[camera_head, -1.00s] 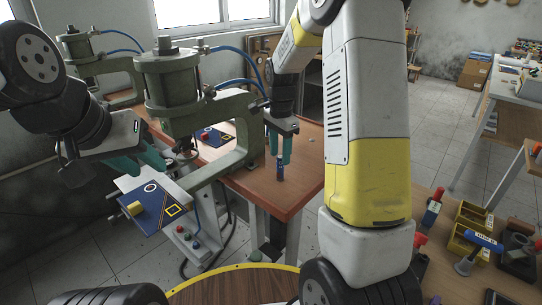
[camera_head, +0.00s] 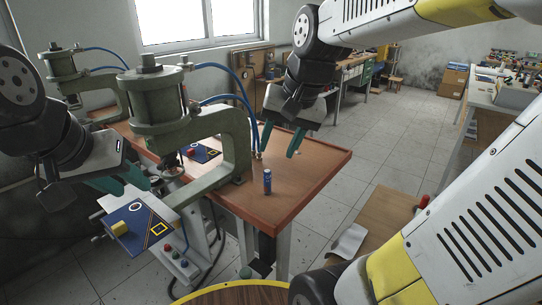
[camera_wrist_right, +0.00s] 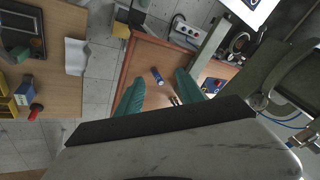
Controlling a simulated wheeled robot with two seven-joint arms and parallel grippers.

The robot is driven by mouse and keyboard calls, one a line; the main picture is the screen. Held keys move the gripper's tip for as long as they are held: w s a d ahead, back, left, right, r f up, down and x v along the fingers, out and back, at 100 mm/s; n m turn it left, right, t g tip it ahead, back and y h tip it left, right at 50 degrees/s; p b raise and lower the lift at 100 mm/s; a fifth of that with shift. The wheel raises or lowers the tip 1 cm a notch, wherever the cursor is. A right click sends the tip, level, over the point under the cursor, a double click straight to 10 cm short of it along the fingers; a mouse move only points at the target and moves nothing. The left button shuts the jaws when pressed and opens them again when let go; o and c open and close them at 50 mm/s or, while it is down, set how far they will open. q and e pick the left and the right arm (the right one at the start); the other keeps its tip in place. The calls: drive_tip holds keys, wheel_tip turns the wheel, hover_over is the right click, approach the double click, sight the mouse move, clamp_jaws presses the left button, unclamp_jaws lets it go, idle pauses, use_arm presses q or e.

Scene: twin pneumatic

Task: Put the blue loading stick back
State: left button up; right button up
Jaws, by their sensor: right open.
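The blue loading stick (camera_head: 267,182) stands upright on the brown table (camera_head: 312,172), near its front edge. In the right wrist view the stick (camera_wrist_right: 157,76) appears between the fingers in the picture, some way beyond them. My right gripper (camera_head: 281,141) is open and empty, above the stick and clear of it. Its teal fingers also show apart in the right wrist view (camera_wrist_right: 160,84). My left gripper (camera_head: 122,182) is at the left, beside the green press (camera_head: 160,110), its fingers apart with nothing seen between them.
A red-and-blue piece lies on another blue board (camera_head: 201,153) behind the press frame. A wooden side table (camera_head: 385,205) stands at the right. The table around the stick is clear.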

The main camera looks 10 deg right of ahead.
drive_tip(key=s+n+t, duration=0.1)
drive_tip(key=s+n, duration=0.3)
drive_tip(key=s, duration=0.3)
drive_tip(key=shift+a+f+t, duration=0.15)
drive_tip(key=shift+a+t, duration=0.25)
